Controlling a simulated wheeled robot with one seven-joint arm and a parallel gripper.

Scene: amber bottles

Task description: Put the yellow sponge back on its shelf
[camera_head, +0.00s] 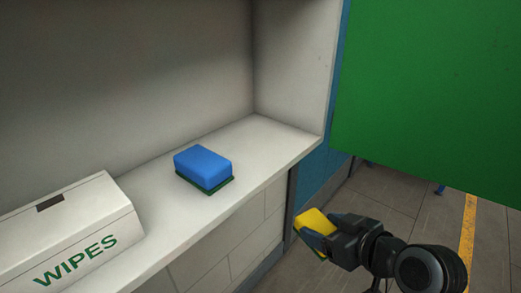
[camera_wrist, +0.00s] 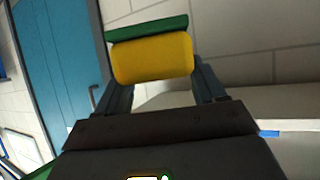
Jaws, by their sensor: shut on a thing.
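The yellow sponge (camera_head: 313,222) is held in my gripper (camera_head: 322,236), off the right end of the shelf, in front of it and lower than its top. In the wrist view the sponge (camera_wrist: 153,60) sits between the two fingers of my gripper (camera_wrist: 160,75), and its green scouring side (camera_wrist: 147,29) shows along the far edge. The white shelf (camera_head: 240,152) is a recessed ledge with a wall behind it and a side panel at its right end. My gripper's far finger is partly hidden by the sponge in the head view.
A blue sponge with a green base (camera_head: 204,167) lies on the shelf near the middle. A white WIPES box (camera_head: 70,235) stands on the shelf at the left. Bare shelf shows right of the blue sponge. A green panel (camera_head: 435,95) hangs at the right, above the tiled floor.

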